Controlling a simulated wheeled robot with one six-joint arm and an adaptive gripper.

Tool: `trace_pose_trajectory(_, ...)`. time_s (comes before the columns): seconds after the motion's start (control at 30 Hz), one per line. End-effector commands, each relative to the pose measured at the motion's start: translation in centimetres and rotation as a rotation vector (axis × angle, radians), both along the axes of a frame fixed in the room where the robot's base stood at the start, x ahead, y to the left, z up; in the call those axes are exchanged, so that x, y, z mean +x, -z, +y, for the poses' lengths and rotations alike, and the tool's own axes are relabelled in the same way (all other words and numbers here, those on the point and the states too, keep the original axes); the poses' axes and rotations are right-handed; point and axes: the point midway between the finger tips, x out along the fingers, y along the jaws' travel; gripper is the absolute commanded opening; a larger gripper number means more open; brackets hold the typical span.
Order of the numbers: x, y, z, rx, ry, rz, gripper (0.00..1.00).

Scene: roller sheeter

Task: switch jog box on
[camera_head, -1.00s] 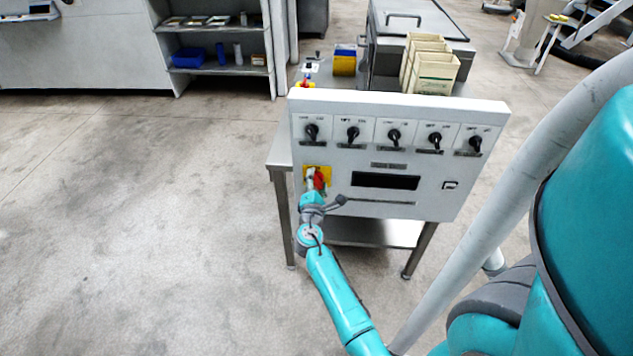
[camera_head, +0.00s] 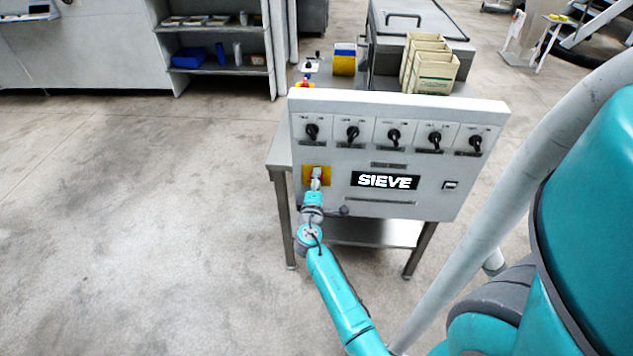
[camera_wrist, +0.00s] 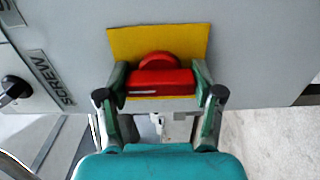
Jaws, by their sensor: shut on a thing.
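The jog box (camera_head: 440,200) is a light grey upright panel on a metal stand. Its display (camera_head: 385,181) is lit and reads "SIEVE". A red rotary switch handle (camera_wrist: 160,82) sits on a yellow plate (camera_wrist: 185,42) at the panel's lower left; the plate also shows in the head view (camera_head: 308,172). My gripper (camera_wrist: 160,88) is shut on the red handle, one finger on each side. In the head view my gripper (camera_head: 315,180) hides most of the handle.
A row of several black selector knobs (camera_head: 393,135) runs along the panel's top. A small rocker switch (camera_head: 450,185) is right of the display. Beige boxes (camera_head: 435,72) stand behind the panel. The floor to the left is clear.

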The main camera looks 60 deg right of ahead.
Motion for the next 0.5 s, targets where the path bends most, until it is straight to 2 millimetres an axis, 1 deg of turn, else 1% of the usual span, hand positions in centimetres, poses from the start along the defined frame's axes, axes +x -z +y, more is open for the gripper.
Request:
trace_pose_trajectory(0.37,-0.06,0.1,-0.01,0.004,0.001,-0.005,0.31)
trace_pose_trajectory(0.4,-0.06,0.1,-0.01,0.004,0.001,-0.005,0.73)
trace_pose_trajectory(0.47,-0.06,0.09,-0.01,0.004,0.001,-0.005,0.89)
trace_pose_trajectory(0.5,-0.05,0.09,-0.01,0.004,0.001,-0.005,0.92)
